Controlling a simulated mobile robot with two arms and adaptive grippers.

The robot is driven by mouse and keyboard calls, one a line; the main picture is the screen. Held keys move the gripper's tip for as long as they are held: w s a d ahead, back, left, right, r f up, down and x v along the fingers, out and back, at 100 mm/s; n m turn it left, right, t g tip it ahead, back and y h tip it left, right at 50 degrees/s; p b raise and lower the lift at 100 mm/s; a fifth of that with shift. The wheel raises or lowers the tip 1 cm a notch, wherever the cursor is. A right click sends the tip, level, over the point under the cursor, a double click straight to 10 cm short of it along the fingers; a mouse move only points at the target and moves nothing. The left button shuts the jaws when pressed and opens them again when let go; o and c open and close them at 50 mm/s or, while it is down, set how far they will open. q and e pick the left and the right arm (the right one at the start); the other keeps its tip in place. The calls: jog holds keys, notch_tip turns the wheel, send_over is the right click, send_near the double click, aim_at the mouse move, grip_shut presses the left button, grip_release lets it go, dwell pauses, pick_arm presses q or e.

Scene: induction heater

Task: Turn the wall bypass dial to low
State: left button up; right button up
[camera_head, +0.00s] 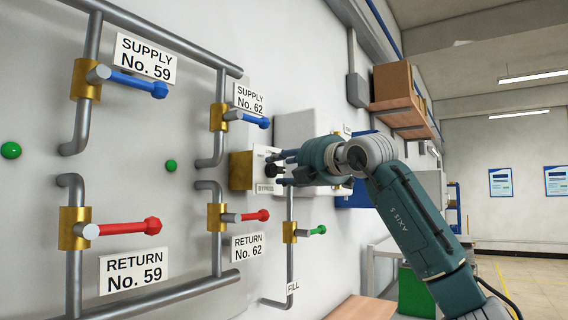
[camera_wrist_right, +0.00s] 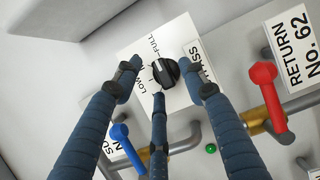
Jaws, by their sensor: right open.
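The bypass dial is a black round knob on a white plate (camera_wrist_right: 185,38) marked LOW and FULL. It shows in the right wrist view (camera_wrist_right: 166,72) and, partly hidden by my fingers, in the head view. My right gripper (camera_wrist_right: 160,85) is open, its dark blue fingertips spread around the knob. Whether any fingertip touches the knob I cannot tell. In the head view the right gripper (camera_head: 282,169) reaches the wall plate from the right. The knob's exact setting is hard to read. My left gripper is not in view.
The blue SUPPLY No. 62 handle (camera_head: 254,120) and red RETURN No. 62 handle (camera_head: 255,216) jut from the pipes left of the plate. A green-handled FILL valve (camera_head: 310,232) is just below my gripper. A shelf with boxes (camera_head: 393,82) is behind.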

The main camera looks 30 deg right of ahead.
jog(key=c, duration=0.3)
jog(key=shift+w, duration=0.1)
grip_shut()
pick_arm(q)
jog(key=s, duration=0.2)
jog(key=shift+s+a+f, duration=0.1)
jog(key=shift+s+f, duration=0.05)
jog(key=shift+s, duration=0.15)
pick_arm(e)
jog(key=shift+f, duration=0.1)
